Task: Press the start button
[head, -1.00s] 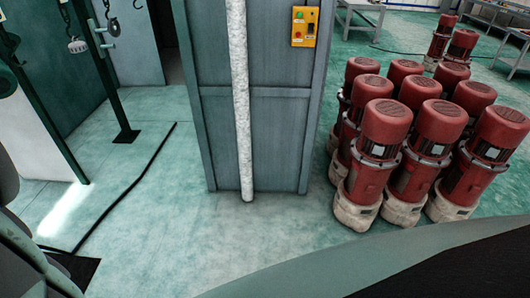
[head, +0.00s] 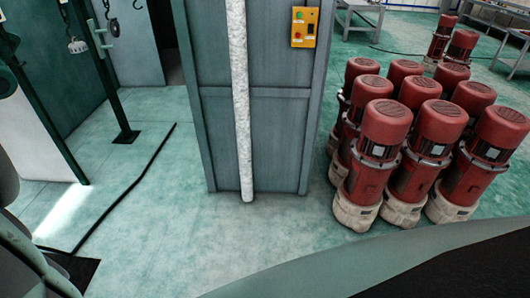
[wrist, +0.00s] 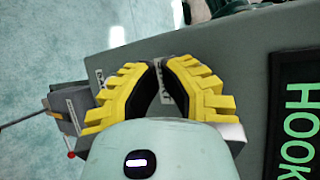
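A yellow control box (head: 304,27) is fixed high on the front of the grey panelled cabinet. Any lettering is too small to read, so I cannot tell for sure which is the start button. My gripper (wrist: 159,64) shows only in the wrist view, above my own base and far from the box. Its yellow fingers hold nothing visible. Their tips lie close together; whether they are fully shut is unclear.
The grey cabinet (head: 275,135) stands ahead, with a whitish vertical pipe (head: 242,110) along its front. Several red motors (head: 385,125) crowd the floor at right. A black cable (head: 130,188) lies on the floor at left. The floor before the cabinet is clear.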

